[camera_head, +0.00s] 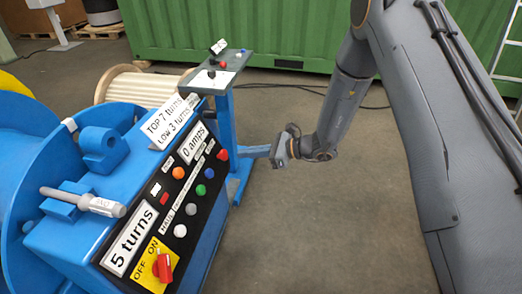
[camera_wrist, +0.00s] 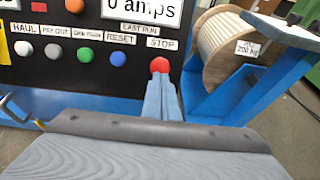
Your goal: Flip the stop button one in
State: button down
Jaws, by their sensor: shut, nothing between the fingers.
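The stop button is a red round knob (camera_head: 222,154) at the upper right end of the black control panel. It also shows in the wrist view (camera_wrist: 159,65), under the label STOP. My gripper (camera_head: 243,153) is in front of the panel at the right, its blue fingers pointing at the red button. In the wrist view the fingers (camera_wrist: 160,85) are together and empty, with their tips just below the button and overlapping its lower edge. I cannot tell whether they touch it or how far in the button sits.
Blue (camera_head: 210,173), green (camera_head: 201,190) and white buttons line the panel (camera_head: 150,195) beside the red one. A red switch (camera_head: 162,268) is at the near end. A blue stand (camera_head: 222,110) and a wooden spool (camera_head: 125,82) are behind.

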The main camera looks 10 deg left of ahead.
aim_at(226, 155)
jog(key=shift+p+x, duration=0.35)
jog(key=shift+x, duration=1.85)
jog(key=shift+b+x, duration=0.55)
jog(key=shift+x, duration=0.35)
jog(key=shift+s+a+f, duration=0.1)
jog(key=shift+a, duration=0.1)
jog(key=w+v, duration=0.1)
jog(key=v, duration=1.3)
jog(key=shift+s+d, duration=0.3)
jog(key=shift+d, duration=0.15)
